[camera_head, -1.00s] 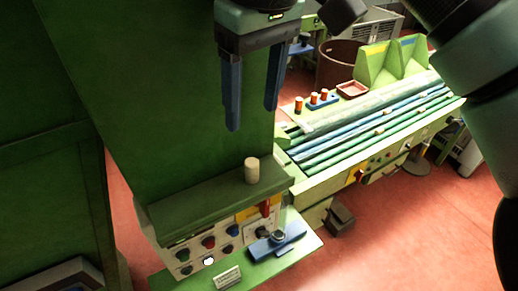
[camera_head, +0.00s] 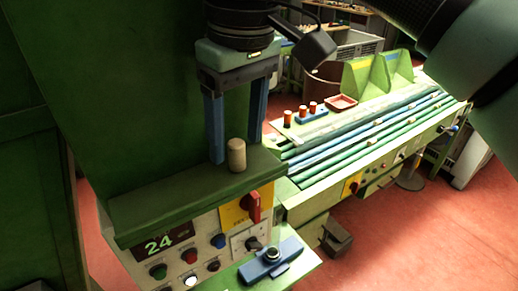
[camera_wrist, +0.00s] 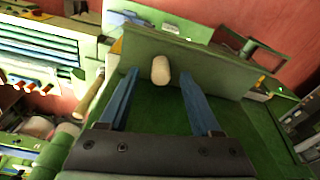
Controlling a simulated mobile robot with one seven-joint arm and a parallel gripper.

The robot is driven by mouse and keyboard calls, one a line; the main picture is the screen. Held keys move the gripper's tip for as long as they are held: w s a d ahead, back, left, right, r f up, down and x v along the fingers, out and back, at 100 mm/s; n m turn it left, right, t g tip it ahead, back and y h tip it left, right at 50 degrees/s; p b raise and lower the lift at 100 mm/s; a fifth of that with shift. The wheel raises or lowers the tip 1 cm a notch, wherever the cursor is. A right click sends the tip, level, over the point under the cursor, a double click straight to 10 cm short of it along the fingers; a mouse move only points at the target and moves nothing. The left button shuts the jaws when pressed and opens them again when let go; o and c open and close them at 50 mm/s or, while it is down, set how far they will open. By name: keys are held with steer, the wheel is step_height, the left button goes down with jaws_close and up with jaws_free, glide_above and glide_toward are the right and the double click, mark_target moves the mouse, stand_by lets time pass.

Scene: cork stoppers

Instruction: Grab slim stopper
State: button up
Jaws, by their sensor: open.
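The slim stopper (camera_head: 237,155) is a pale tan cork cylinder standing upright on the green ledge (camera_head: 165,205) of the machine. My gripper (camera_head: 237,155) has two blue fingers pointing down, spread open, one on each side of the stopper as the head view shows it. In the wrist view the stopper (camera_wrist: 160,70) lies between the lines of the open fingers (camera_wrist: 158,82), near and slightly beyond their tips. Nothing is held. I cannot tell whether a finger touches the stopper.
Below the ledge is a control panel (camera_head: 205,240) with buttons and a red switch (camera_head: 253,205). A tall green wall (camera_head: 100,100) rises behind the ledge.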

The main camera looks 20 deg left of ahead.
steer(key=shift+a+f+b, duration=0.15)
steer(key=shift+f+b, duration=0.55)
steer(key=shift+f, duration=0.35)
jaws_close()
